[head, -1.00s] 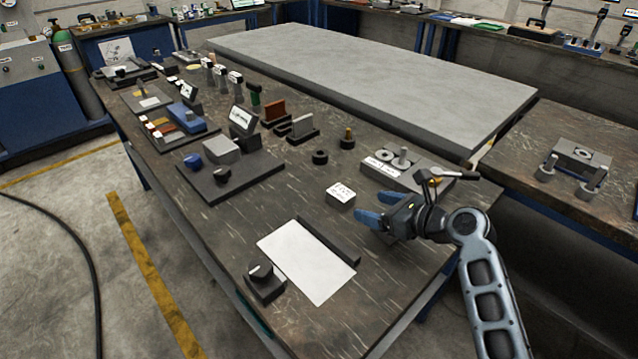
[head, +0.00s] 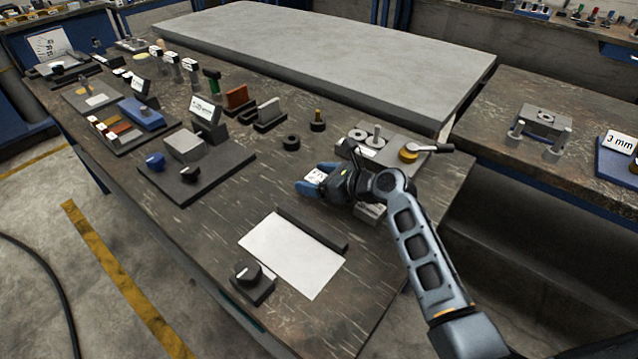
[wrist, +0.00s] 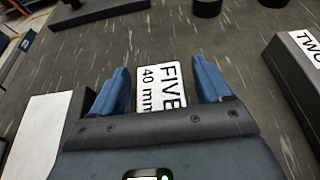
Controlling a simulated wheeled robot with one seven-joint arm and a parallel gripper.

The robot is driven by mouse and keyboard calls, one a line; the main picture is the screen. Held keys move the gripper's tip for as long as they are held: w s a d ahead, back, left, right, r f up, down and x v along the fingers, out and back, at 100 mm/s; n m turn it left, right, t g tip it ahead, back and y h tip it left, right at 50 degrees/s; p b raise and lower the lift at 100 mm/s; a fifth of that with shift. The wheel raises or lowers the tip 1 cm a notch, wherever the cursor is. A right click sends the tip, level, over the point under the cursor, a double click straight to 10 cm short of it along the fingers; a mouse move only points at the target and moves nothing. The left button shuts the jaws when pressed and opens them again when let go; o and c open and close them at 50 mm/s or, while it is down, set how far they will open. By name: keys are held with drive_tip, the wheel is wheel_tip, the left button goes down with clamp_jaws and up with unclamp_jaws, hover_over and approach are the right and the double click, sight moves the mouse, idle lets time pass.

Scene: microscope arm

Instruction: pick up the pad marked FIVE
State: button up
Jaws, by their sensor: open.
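The pad marked FIVE (wrist: 160,88) is a small white-topped block with black text reading "FIVE 40 mm" in the wrist view. It lies on the dark worktop between the two blue fingers of my gripper (wrist: 158,85). The fingers are open, with a gap showing on each side of the pad. The near end of the pad is hidden by the gripper's dark body. In the head view my gripper (head: 310,180) is low over the table, and only a part of the pad's white top (head: 316,174) shows between the fingers.
A block marked TWO (wrist: 305,45) stands to the right in the wrist view. A white sheet (head: 291,255) with a dark bar beside it lies nearer the front edge. A black ring (head: 291,143) and a peg stand behind. A grey fixture with a lever (head: 405,155) stands at right.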

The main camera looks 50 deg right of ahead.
drive_tip(key=shift+w+f, duration=0.2)
drive_tip(key=shift+w, duration=0.25)
clamp_jaws()
drive_tip(key=shift+r, duration=0.15)
idle(0.6)
